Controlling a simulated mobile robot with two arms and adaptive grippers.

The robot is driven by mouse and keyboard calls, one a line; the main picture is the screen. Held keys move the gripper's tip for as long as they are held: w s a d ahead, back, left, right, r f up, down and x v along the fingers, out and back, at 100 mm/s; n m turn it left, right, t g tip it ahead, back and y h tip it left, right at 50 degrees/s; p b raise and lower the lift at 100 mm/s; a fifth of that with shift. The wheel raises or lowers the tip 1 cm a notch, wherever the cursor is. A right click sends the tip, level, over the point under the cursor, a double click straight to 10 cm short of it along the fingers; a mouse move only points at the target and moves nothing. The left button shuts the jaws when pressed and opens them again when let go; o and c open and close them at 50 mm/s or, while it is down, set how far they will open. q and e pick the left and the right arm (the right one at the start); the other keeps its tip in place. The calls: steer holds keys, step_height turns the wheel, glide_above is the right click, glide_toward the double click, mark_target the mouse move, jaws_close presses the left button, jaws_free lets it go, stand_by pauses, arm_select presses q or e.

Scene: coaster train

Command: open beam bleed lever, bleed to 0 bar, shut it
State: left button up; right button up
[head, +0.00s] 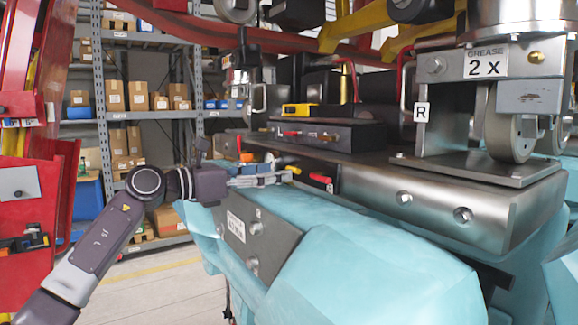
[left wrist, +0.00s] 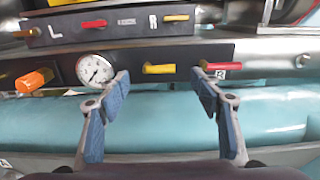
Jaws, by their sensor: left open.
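In the left wrist view a dark panel on the steel beam carries a round white pressure gauge (left wrist: 95,69), a yellow lever (left wrist: 160,69) and a red lever (left wrist: 222,66). Both levers lie roughly level. I cannot tell which one is the bleed lever, and the gauge reading is too small to read. My left gripper (left wrist: 160,80) is open and empty, its fingertips either side of the yellow lever in the picture. In the head view the left gripper (head: 289,173) is at the beam's edge, beside the yellow lever (head: 293,170) and red lever (head: 320,178). Contact is unclear.
An orange handle (left wrist: 35,80) sits left of the gauge. A dark block (left wrist: 125,25) marked L and R, with red and yellow levers, stands behind. The teal body (head: 340,245) lies below the beam. A wheel bracket (head: 480,165) stands at right. Shelves (head: 150,115) are behind.

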mark_target(297, 169)
arm_select(q)
steer(key=p+x, duration=0.1)
steer(key=x, duration=0.3)
steer(key=shift+s, duration=0.1)
steer(key=shift+w+d, duration=0.25)
steer(key=shift+d, duration=0.05)
steer(key=shift+f, duration=0.1)
steer(key=shift+s+a, duration=0.1)
steer(key=c, duration=1.1)
arm_select(e)
steer(key=shift+s+a+r, duration=0.25)
steer(key=shift+a+r, duration=0.05)
steer(key=shift+r, duration=0.15)
steer(key=shift+s+a+r, duration=0.2)
steer(key=shift+a+r, duration=0.05)
steer(key=shift+r, duration=0.2)
